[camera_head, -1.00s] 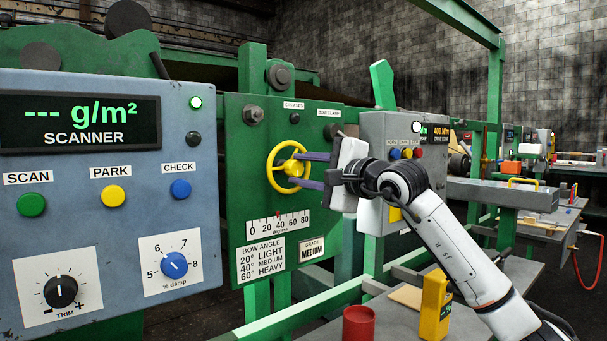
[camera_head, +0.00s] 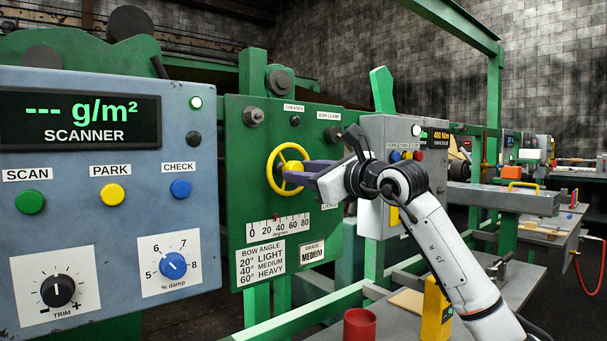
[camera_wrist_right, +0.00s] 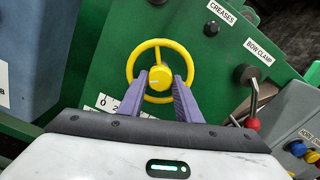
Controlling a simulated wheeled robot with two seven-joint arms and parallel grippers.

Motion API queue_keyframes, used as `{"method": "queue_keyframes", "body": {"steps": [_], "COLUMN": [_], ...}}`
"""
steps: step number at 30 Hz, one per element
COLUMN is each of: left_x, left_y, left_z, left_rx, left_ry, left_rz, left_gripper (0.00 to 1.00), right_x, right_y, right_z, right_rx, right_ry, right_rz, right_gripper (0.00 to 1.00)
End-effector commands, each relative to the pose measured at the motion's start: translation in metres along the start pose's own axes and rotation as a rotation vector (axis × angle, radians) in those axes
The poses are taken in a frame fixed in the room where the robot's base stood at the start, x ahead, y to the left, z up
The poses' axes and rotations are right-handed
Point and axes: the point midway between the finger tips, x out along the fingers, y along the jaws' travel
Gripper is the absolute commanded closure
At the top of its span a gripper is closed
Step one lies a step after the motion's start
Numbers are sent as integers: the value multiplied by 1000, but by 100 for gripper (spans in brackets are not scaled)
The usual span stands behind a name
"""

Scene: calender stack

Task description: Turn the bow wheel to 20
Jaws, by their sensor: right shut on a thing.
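The yellow bow wheel (camera_head: 279,183) stands on the green panel (camera_head: 235,195), with a round yellow hub (camera_wrist_right: 160,77). My right gripper (camera_head: 287,172) is shut on the wheel, its two purple fingers on either side of the hub as the right wrist view (camera_wrist_right: 162,88) shows. The fingers hide part of the wheel's right side in the head view. Below the wheel, the white degree scale (camera_head: 262,230) runs from 0 to 80. Its red pointer (camera_head: 276,216) stands between 20 and 40, nearer 40. My left gripper is out of view.
The blue-grey scanner box (camera_head: 110,230) is on the left. A grey control box (camera_head: 378,135) is close behind my right wrist. A bow clamp lever with a red knob (camera_wrist_right: 252,123) stands right of the wheel. A red cup (camera_head: 359,326) and yellow block (camera_head: 433,315) are below.

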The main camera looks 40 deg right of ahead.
Motion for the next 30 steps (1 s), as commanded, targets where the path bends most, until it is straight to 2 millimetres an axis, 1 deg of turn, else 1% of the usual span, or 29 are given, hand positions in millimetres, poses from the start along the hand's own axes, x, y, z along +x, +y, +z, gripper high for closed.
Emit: {"method": "queue_keyframes", "body": {"steps": [8,30], "left_x": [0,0], "left_y": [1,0], "left_z": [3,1], "left_rx": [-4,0], "left_ry": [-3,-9], "left_rz": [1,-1], "left_gripper": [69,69], "right_x": [0,0], "right_y": [1,1], "right_z": [0,2], "right_rx": [263,966], "right_ry": [-1,-2], "right_rz": [1,1], "right_gripper": [91,91]}}
